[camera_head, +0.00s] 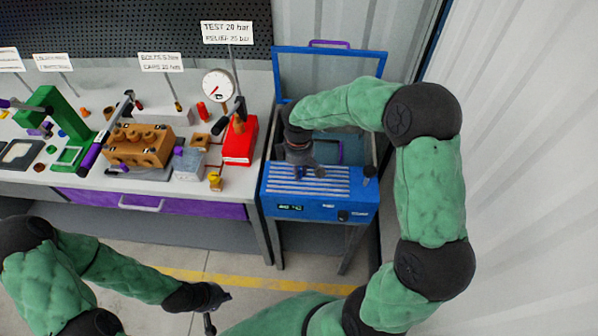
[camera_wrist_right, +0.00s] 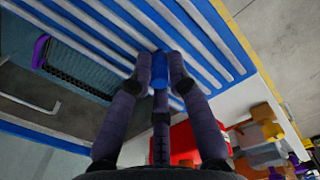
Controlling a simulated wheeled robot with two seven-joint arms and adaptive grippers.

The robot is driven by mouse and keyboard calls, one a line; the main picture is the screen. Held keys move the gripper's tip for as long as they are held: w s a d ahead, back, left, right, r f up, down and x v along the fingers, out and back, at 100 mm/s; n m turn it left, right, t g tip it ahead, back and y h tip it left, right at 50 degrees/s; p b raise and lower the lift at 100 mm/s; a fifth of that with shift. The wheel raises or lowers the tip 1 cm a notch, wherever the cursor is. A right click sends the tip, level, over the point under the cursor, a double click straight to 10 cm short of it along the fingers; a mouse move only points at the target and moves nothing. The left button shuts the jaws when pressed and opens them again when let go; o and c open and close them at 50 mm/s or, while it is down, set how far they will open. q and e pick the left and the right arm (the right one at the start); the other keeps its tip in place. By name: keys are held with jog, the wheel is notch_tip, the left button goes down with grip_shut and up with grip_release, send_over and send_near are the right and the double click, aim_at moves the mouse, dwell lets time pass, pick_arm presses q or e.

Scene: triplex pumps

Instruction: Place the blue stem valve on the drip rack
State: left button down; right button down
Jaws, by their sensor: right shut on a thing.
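The drip rack (camera_head: 335,187) is a set of pale slats on top of the blue washer unit at the right. In the right wrist view its slats (camera_wrist_right: 215,45) fill the upper part. My right gripper (camera_head: 305,170) is over the rack. In the right wrist view my right gripper (camera_wrist_right: 160,70) is shut on the blue stem valve (camera_wrist_right: 159,74), a small blue piece between its fingertips. The valve is close to the slats; I cannot tell whether it touches them. My left gripper (camera_head: 217,311) is low in front of the bench, open and empty.
The blue unit (camera_head: 310,207) has an open basin behind the slats and a raised lid (camera_head: 330,72). To its left, the bench holds a red box (camera_head: 240,140), an orange pump block (camera_head: 138,146), a gauge (camera_head: 218,85) and several small parts. The slats show free room.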

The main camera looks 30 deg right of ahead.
jog(key=shift+f, duration=0.15)
jog(key=c, duration=1.6)
grip_release()
jog(key=shift+f, duration=0.1)
jog(key=o, duration=0.4)
notch_tip(320, 180, up, 12)
jog(key=p, duration=0.3)
jog(key=shift+a+r, duration=0.1)
jog(key=shift+r, duration=0.1)
